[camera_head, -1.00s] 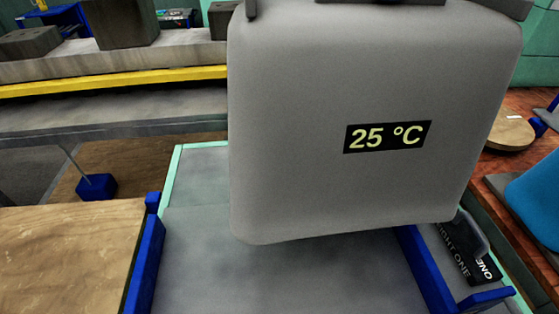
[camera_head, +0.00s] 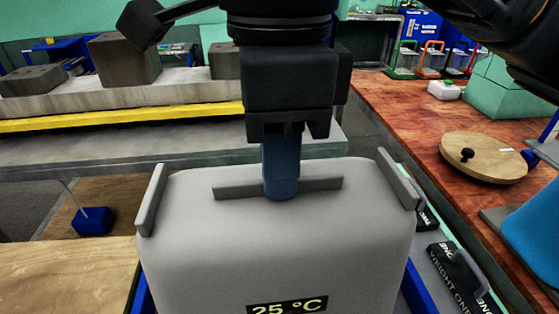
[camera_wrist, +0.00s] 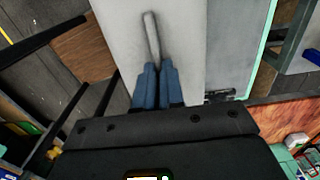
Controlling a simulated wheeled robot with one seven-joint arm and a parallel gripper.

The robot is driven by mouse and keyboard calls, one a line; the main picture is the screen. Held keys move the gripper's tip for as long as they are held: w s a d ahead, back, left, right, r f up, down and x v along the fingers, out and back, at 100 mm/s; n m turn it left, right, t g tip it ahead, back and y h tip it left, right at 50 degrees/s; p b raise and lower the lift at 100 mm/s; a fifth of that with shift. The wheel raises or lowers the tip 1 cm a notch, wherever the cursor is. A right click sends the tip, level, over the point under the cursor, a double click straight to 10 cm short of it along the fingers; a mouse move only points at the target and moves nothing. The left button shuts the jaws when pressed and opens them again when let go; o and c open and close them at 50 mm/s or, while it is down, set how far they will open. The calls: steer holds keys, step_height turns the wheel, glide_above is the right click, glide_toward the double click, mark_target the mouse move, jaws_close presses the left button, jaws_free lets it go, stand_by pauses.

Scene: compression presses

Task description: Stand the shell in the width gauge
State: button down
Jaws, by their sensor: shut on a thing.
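The shell (camera_head: 205,225) is a large grey rounded case with a "25 °C" label on its front and a thin rib on top. My gripper (camera_head: 281,185) is shut on this top rib, and the shell looks upright. In the wrist view the blue fingers (camera_wrist: 157,85) pinch the rib (camera_wrist: 151,35) from both sides. Blue side rails, which look like the width gauge, show beside the shell at lower left (camera_head: 142,298) and lower right (camera_head: 416,292). The shell's bottom is out of view, so I cannot tell whether it touches the surface.
Black weights (camera_head: 462,278) lie right of the shell. A wooden table (camera_head: 65,275) is at the left. A wooden bench (camera_head: 400,110) at the right carries a round wooden lid (camera_head: 485,158). A grey conveyor-like bench with a yellow stripe (camera_head: 120,115) runs behind.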

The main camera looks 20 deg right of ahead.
steer(key=shift+f, duration=0.3)
steer(key=shift+f+b, duration=0.25)
steer(key=shift+b, duration=0.05)
steer(key=c, duration=1.2)
jaws_free()
steer(key=shift+r, duration=0.1)
steer(key=shift+c, duration=0.2)
steer(key=shift+r+p, duration=0.15)
steer(key=shift+p, duration=0.15)
step_height(320, 180, up, 12)
